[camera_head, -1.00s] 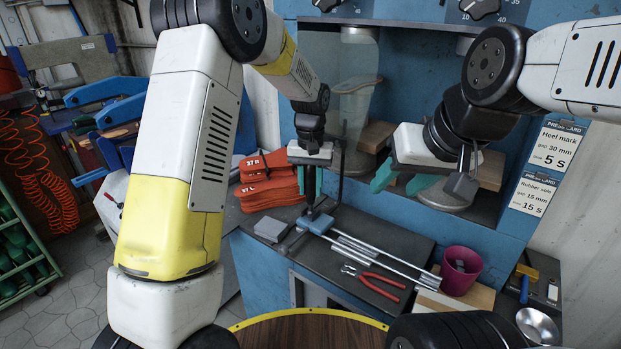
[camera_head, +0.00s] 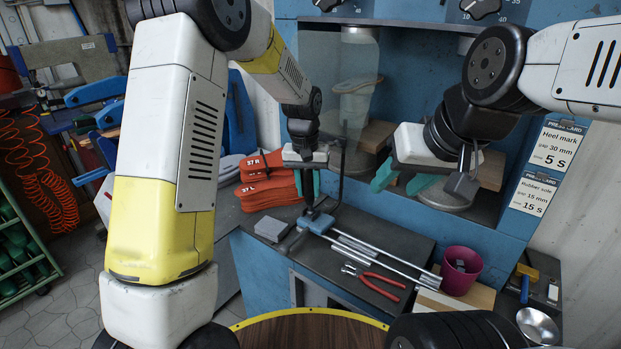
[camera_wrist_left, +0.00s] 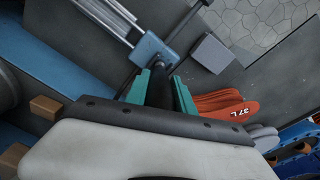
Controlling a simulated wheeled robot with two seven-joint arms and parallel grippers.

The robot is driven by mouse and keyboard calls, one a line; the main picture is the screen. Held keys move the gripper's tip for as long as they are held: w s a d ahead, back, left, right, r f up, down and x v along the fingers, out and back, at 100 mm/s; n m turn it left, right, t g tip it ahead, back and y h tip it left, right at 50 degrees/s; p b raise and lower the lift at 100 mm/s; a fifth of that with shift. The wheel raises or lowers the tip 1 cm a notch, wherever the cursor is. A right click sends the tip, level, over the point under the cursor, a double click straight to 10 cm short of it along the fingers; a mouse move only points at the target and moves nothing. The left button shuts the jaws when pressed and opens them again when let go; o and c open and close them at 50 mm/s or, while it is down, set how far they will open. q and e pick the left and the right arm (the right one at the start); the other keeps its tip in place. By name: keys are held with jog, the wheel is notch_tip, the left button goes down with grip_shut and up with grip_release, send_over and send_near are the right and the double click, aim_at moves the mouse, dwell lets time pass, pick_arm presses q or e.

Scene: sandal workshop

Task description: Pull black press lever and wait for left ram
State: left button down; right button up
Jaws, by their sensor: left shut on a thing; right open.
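My left gripper (camera_head: 306,185) is shut on the black press lever (camera_head: 310,207), above the dark bench. In the left wrist view the lever's black grip (camera_wrist_left: 158,90) stands between the teal fingers, which hide part of it. A pale column (camera_head: 356,85), apparently the left ram, shows in the left bay of the blue press (camera_head: 400,75), behind a clear pane. Whether it touches anything below is unclear. My right gripper (camera_head: 403,184) is open and empty in front of the right bay, partly hiding it.
Orange soles (camera_head: 265,188) are stacked left of my left gripper. A grey block (camera_head: 271,229), metal rods (camera_head: 378,255), red-handled pliers (camera_head: 381,285) and a magenta cup (camera_head: 460,270) are on the bench. Instruction cards (camera_head: 552,147) hang at the right.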

pick_arm(q)
jog(key=shift+s+a+f+t+h, duration=0.3)
jog(key=shift+s+a+t+h, duration=0.3)
jog(key=shift+s+t, duration=0.25)
jog(key=shift+s+a+f+t+h, duration=0.25)
jog(key=shift+s+a+t+h, duration=0.4)
jog(key=shift+t, duration=0.3)
jog(key=c, duration=1.1)
grip_release()
jog(key=shift+s, duration=0.1)
jog(key=shift+v, duration=3.85)
